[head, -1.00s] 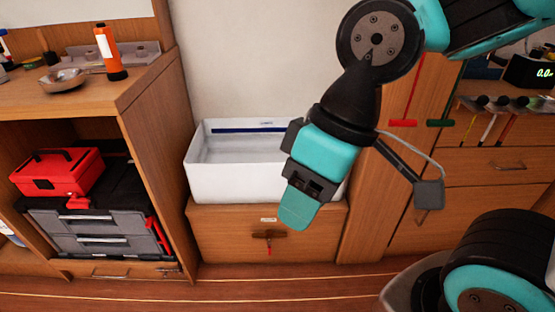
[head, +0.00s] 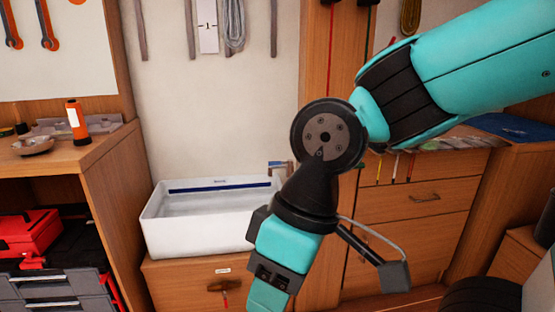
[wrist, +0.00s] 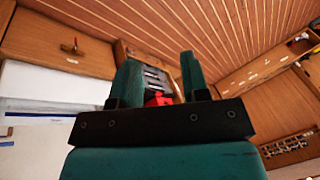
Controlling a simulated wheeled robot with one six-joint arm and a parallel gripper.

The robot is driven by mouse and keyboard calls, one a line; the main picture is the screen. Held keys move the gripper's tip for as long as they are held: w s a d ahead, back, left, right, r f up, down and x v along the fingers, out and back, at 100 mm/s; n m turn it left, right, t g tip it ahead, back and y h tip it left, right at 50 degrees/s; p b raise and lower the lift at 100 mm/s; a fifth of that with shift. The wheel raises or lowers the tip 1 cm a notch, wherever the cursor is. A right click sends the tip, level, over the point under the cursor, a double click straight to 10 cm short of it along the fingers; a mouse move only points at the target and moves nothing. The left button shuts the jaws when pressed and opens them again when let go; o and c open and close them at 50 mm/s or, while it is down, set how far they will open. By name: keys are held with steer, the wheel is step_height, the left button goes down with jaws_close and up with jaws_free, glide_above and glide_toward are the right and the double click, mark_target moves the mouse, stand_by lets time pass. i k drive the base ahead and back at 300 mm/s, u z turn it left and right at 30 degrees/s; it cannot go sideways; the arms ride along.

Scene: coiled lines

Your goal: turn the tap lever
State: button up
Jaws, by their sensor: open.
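The tap (head: 281,167) is a small metallic shape at the back right of the white sink (head: 165,232), seen in the head view. It is partly hidden behind my wrist, and its lever is too small to tell apart. My gripper (head: 268,294) hangs pointing down in front of the sink's right side, lower than the tap and apart from it. In the wrist view, my gripper (wrist: 161,82) has its two fingers apart with nothing between them. The sink's white side also shows at the left of the wrist view (wrist: 58,82); no tap is seen there.
The sink stands on a wooden cabinet (head: 180,285) with a red-tagged latch. A workbench (head: 75,165) with an orange flashlight (head: 77,122) is at left, above a red toolbox (head: 28,233). Drawers (head: 420,200) are at right. The wall above the sink has hanging lines (head: 233,25).

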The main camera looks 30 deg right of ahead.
mark_target(280, 163)
steer(key=z, duration=0.2)
steer(key=i, duration=1.15)
